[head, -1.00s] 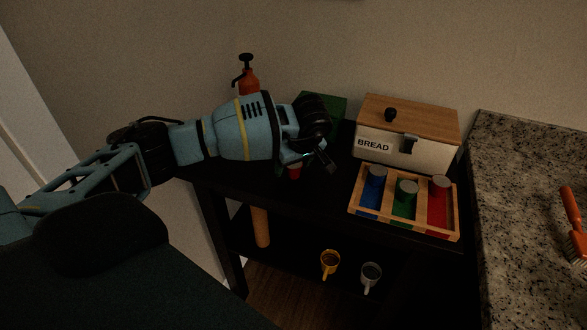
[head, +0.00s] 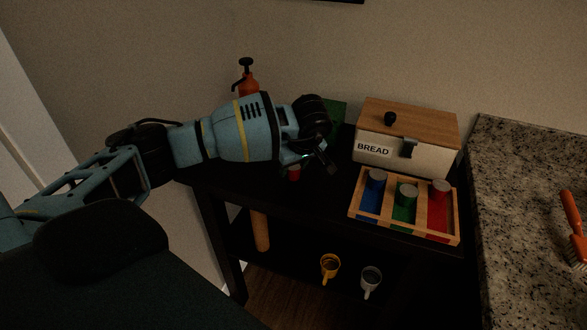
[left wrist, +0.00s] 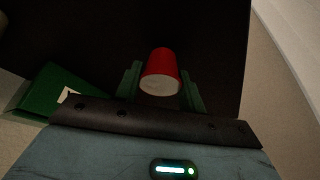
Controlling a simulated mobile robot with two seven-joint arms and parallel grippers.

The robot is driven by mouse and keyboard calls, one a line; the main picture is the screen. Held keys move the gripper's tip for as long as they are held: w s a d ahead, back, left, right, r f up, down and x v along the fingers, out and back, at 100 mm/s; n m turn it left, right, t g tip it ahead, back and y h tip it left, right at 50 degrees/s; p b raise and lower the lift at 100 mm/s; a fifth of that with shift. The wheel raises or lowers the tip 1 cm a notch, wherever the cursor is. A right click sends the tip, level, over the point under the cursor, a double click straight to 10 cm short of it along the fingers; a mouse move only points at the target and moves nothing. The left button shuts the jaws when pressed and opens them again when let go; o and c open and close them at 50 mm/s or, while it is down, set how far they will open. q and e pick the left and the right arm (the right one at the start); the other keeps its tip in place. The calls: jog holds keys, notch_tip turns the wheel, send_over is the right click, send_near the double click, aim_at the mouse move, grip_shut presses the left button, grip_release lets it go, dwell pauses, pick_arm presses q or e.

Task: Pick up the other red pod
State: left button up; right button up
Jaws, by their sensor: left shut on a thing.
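A red pod (head: 294,174) with a pale end stands on the dark shelf top below my left gripper's wrist, mostly hidden by it in the head view. In the left wrist view the red pod (left wrist: 161,72) sits between the two green fingers. My left gripper (left wrist: 162,90) is shut on it. Another red pod (head: 439,190) stands in the right compartment of the wooden tray (head: 402,236), whose floor there is red. My right gripper is not in view.
The tray also holds a blue pod (head: 375,186) and a green pod (head: 406,196). Behind it stands a bread box (head: 387,159). Dark shelf top is clear between gripper and tray.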

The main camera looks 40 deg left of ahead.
pick_arm(q)
jog(key=r, duration=0.1)
jog(key=s+r, duration=0.1)
jog(key=r, duration=0.1)
jog(key=shift+d, duration=0.1)
jog(key=s+d, duration=0.1)
jog(key=s, duration=0.6)
jog(key=s+d+r, duration=0.1)
jog(key=s+d, duration=0.1)
jog(key=s, duration=0.5)
jog(key=shift+s+d, duration=0.25)
jog(key=shift+s, duration=0.05)
jog(key=shift+r, duration=0.1)
